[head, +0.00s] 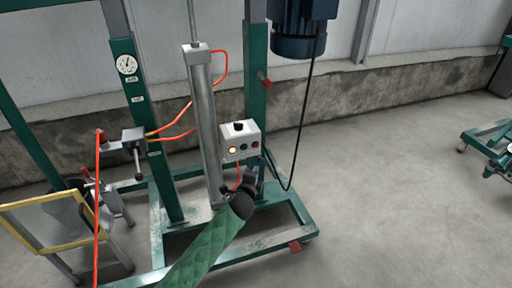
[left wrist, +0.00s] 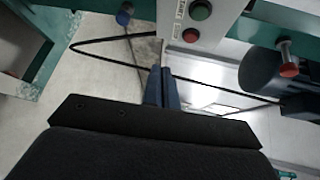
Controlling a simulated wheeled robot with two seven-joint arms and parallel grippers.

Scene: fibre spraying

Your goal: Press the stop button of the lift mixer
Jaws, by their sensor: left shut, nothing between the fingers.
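The lift mixer's white control box (head: 240,140) is mounted on the green frame in the head view. On its front are a lit yellowish lamp (head: 232,150), a green button (head: 244,147) and a red button (head: 255,144). A black knob (head: 239,127) is on top. In the left wrist view the green button (left wrist: 200,10) and red button (left wrist: 191,35) show near the top. My left gripper (left wrist: 162,72) is shut and empty. Its fingertips appear below and slightly left of the red button, with no contact visible. In the head view this gripper (head: 262,163) is just below the box.
The mixer's green frame (head: 258,85) and silver cylinder (head: 205,125) stand around the box. Orange hoses and a hanging black cable (head: 301,120) run close by. A dark blue motor (head: 299,30) hangs above right.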

